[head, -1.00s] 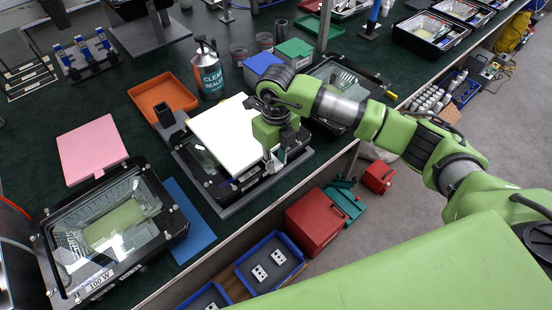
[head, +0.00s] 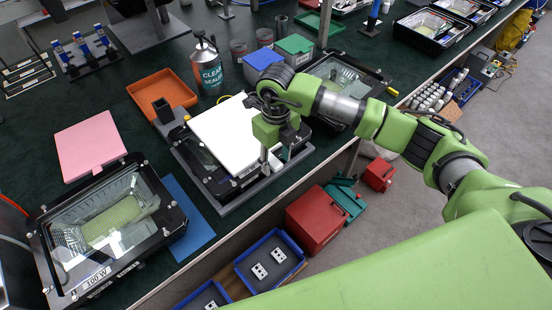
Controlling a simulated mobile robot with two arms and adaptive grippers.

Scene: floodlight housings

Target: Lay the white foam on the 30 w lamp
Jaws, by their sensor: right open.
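The white foam (head: 226,133) is a flat square sheet lying on top of a black floodlight housing (head: 203,172) in the middle of the bench. The housing sits on a grey board, and its label is mostly hidden, so I cannot read its wattage. My right gripper (head: 268,160) is open at the foam's right edge, pointing down. I cannot tell whether its fingers touch the foam. A floodlight marked 100 W (head: 110,225) stands at the lower left with its glass uncovered. My left gripper is not in view.
A pink foam sheet (head: 90,147) and a blue sheet (head: 189,217) lie on the bench. An orange tray (head: 150,88), a sealer can (head: 207,68) and another floodlight (head: 345,85) stand around. Red boxes (head: 315,220) and blue bins (head: 268,262) are below the front edge.

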